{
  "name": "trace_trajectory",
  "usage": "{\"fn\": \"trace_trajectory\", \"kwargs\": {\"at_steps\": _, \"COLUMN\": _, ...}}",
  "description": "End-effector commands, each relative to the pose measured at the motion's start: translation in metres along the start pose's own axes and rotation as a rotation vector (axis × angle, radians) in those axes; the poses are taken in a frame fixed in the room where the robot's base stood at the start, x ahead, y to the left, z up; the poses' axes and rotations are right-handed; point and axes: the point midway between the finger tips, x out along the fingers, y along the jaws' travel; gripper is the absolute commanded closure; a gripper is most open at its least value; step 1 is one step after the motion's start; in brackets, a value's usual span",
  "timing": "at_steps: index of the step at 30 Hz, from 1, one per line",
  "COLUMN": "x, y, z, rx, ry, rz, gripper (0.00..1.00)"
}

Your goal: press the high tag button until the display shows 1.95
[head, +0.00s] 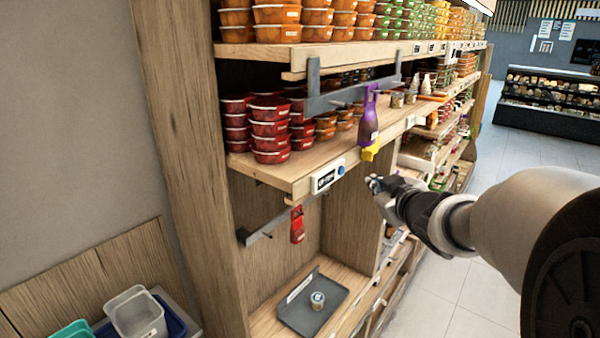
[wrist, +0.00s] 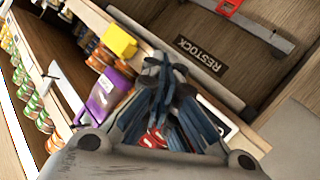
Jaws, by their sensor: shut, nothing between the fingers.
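The high tag (head: 327,178) is a white box with a dark display on the front edge of the shelf that bears red tubs. A round blue button (head: 341,170) sits at the display's right end. The digits are too small to read. My gripper (head: 374,183) is shut and empty, to the right of the tag and apart from it in the head view. In the wrist view my gripper (wrist: 162,75) shows shut fingers, with part of a white-framed dark panel (wrist: 214,120) behind them, probably the tag. The button is not visible there.
A purple bottle (head: 368,120) and a yellow item (head: 370,151) hang at the shelf edge near my gripper. A red packet (head: 297,225) hangs on a rail below. A dark tray (head: 312,305) holds a small jar. The aisle floor (head: 455,310) is clear.

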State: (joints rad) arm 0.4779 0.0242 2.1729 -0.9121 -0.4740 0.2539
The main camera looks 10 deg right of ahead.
Motion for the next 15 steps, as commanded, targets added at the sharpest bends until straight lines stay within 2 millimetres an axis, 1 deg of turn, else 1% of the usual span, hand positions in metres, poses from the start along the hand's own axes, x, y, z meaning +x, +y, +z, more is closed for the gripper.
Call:
{"fn": "trace_trajectory", "kwargs": {"at_steps": 1, "x": 0.007, "y": -0.006, "z": -0.002, "rx": -0.001, "ry": 0.002, "rz": -0.003, "gripper": 1.00}}
{"fn": "trace_trajectory", "kwargs": {"at_steps": 6, "x": 0.021, "y": -0.016, "z": -0.013, "rx": 0.000, "ry": 0.001, "rz": -0.001, "gripper": 1.00}}
{"fn": "trace_trajectory", "kwargs": {"at_steps": 10, "x": 0.029, "y": -0.021, "z": -0.020, "rx": -0.001, "ry": 0.001, "rz": 0.000, "gripper": 1.00}}
{"fn": "trace_trajectory", "kwargs": {"at_steps": 15, "x": 0.033, "y": -0.024, "z": -0.024, "rx": 0.001, "ry": 0.000, "rz": 0.000, "gripper": 1.00}}
